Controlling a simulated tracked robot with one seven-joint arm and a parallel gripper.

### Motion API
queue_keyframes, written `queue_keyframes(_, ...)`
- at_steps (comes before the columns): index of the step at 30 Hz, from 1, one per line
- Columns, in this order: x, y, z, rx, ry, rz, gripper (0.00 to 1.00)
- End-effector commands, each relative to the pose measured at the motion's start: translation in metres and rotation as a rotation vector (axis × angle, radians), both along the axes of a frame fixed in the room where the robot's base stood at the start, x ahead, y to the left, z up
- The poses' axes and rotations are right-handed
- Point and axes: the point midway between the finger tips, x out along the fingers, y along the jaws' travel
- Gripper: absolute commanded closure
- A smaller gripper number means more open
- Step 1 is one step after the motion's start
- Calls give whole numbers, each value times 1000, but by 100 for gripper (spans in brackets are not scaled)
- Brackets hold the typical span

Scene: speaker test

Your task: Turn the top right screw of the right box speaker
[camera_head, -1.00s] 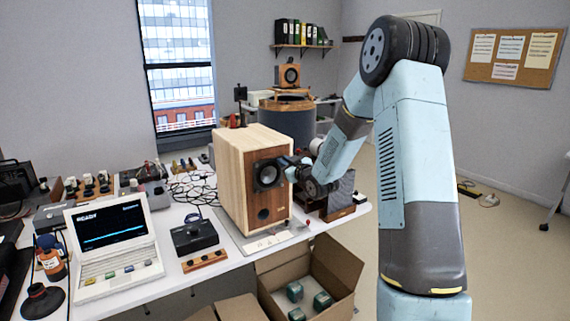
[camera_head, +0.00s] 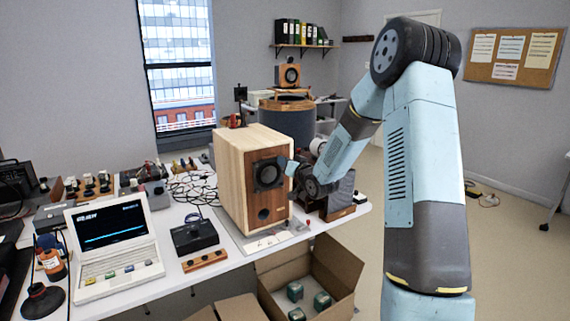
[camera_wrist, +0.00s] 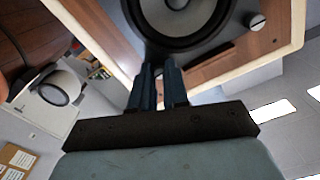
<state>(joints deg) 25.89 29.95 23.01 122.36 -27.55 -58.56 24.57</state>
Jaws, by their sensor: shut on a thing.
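The box speaker (camera_head: 240,190) stands upright on the table, with light wood sides and a darker front panel. Its black round driver (camera_head: 268,174) is in the upper part of the front, with a small dark port below. The driver also fills the top of the wrist view (camera_wrist: 185,15). My gripper (camera_head: 287,165) is at the upper right edge of the driver. In the wrist view its two blue fingers (camera_wrist: 160,68) are close together at the driver's rim, shut on the top right screw, which the fingers hide.
An open laptop (camera_head: 115,245) and a black control box (camera_head: 194,236) stand left of the speaker. An open cardboard box (camera_head: 335,270) with several green items is below the table's front edge. A dark block on a wooden base (camera_head: 340,208) stands close behind my gripper.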

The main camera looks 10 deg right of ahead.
Motion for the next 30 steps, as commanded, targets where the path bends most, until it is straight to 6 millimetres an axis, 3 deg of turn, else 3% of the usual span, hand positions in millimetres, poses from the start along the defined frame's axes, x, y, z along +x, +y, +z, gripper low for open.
queue_keyframes(17,0,-2,-2,30,13,-3,100)
queue_keyframes(18,0,-2,-2,30,13,-3,82)
queue_keyframes(24,0,-1,-1,30,12,-2,63)
queue_keyframes(30,0,-1,0,30,10,-1,60)
